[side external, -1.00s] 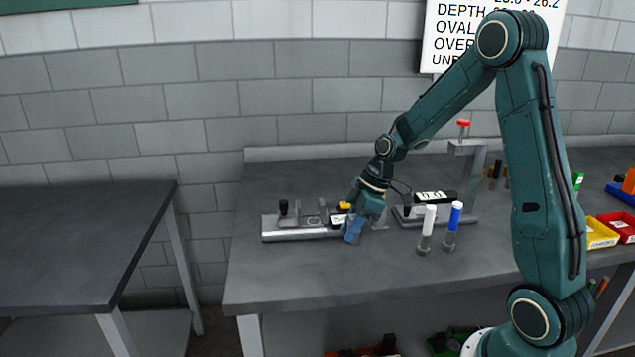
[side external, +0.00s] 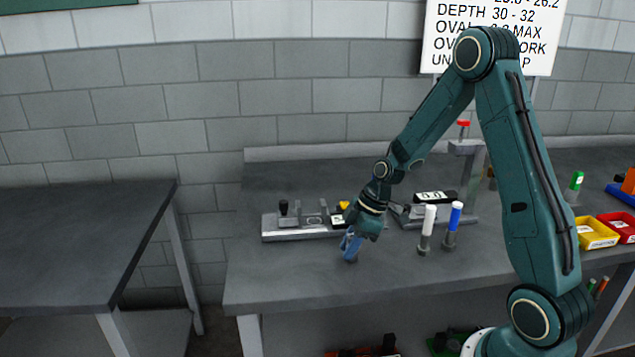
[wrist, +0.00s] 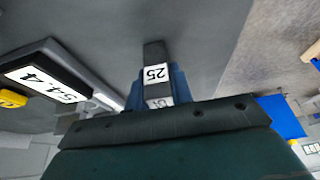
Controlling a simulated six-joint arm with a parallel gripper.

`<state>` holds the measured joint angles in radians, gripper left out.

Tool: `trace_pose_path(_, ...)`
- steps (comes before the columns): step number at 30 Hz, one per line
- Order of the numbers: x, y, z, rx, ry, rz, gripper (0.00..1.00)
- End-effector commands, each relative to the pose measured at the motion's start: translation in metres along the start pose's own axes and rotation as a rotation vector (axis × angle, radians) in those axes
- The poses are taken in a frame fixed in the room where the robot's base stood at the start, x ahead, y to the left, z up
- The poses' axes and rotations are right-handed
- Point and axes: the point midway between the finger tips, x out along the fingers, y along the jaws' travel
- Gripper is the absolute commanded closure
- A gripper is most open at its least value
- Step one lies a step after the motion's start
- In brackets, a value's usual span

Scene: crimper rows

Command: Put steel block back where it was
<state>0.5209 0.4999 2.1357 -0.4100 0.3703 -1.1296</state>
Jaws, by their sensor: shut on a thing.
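My gripper (side external: 351,246) has blue fingers and points down over the front middle of the bench, just in front of the rail fixture (side external: 290,235). In the wrist view, the fingers (wrist: 154,88) are shut on the dark grey steel block (wrist: 153,52), which carries white labels, one reading 25. In the side view the fingers mostly hide the block. I cannot tell whether its lower end touches the bench top.
A black display (wrist: 45,78) reading 54.4 and a yellow button (wrist: 12,98) are close by in the wrist view. A white-topped plug (side external: 427,228) and a blue-topped plug (side external: 453,225) stand to the right. Bare bench (side external: 300,275) lies in front.

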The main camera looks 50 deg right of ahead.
Motion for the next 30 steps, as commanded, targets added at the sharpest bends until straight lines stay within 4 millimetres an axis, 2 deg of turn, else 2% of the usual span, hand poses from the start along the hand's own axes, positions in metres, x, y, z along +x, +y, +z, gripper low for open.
trace_pose_path(8, 0.002, 0.000, 0.001, -0.001, 0.000, 0.000, 1.00)
trace_pose_path(9, 0.003, 0.000, 0.001, 0.000, 0.000, -0.001, 0.73)
trace_pose_path(12, 0.003, 0.000, 0.001, 0.000, 0.000, 0.000, 0.56)
trace_pose_path(23, 0.001, 0.000, 0.001, 0.000, 0.000, 0.000, 0.56)
trace_pose_path(30, -0.011, 0.001, 0.000, 0.001, 0.000, 0.003, 0.56)
